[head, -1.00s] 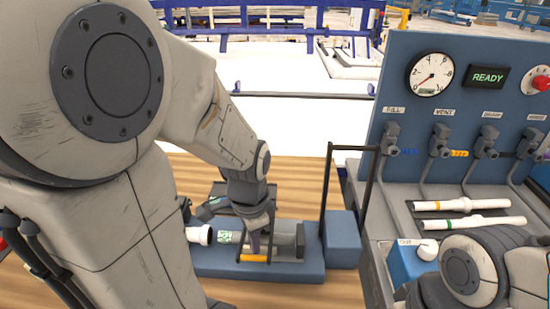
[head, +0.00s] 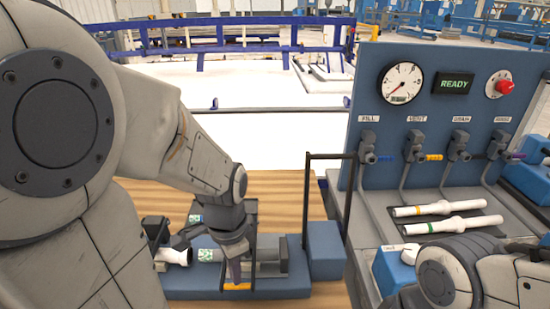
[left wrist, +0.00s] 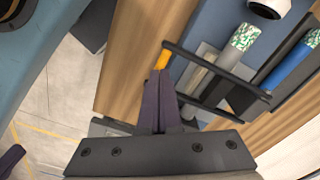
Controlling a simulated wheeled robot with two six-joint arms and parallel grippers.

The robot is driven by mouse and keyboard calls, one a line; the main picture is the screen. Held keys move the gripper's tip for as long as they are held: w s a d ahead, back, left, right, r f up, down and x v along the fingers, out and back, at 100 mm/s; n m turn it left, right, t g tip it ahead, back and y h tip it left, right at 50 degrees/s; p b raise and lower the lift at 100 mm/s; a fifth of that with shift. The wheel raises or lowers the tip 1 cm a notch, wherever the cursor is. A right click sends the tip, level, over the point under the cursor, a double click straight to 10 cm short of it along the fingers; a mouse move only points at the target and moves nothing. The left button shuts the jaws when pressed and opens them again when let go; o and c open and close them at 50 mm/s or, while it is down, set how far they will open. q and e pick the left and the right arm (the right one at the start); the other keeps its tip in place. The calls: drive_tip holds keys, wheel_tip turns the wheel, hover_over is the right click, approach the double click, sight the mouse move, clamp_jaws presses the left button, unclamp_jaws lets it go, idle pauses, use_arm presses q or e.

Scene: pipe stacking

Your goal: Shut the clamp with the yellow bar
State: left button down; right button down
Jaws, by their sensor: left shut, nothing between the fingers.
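The clamp is a dark frame (left wrist: 215,72) with a yellow bar (head: 237,287) across its end, at the front of the blue fixture base (head: 295,287). The yellow bar also shows in the left wrist view (left wrist: 163,60). My left gripper (head: 235,279) is shut and empty, fingers pointing down at the bar. In the left wrist view its purple fingertips (left wrist: 162,80) are together right beside the bar; I cannot tell whether they touch it. A pipe with a green-and-white patterned end (left wrist: 243,37) lies behind the frame. My right gripper is out of view.
A white pipe fitting (head: 172,256) lies left of the clamp. A black upright frame (head: 308,190) and blue block (head: 326,249) stand to its right. The blue panel (head: 440,125) reads READY, with two white pipes (head: 450,225) before it. My right arm fills the lower right.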

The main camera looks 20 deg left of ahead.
use_arm(q)
wheel_tip(320, 180, up, 6)
drive_tip(key=p, duration=0.6)
drive_tip(key=shift+r, duration=0.25)
drive_tip(key=shift+w, duration=0.1)
drive_tip(key=s+d+r, duration=0.1)
drive_tip(key=s+d, duration=0.2)
drive_tip(key=d, duration=0.6)
drive_tip(key=s+d+r, duration=0.2)
drive_tip(key=s+d, duration=0.1)
drive_tip(key=d, duration=0.6)
drive_tip(key=shift+s+d+r+h, duration=0.2)
drive_tip(key=shift+r+h, duration=0.05)
drive_tip(key=shift+h, duration=0.15)
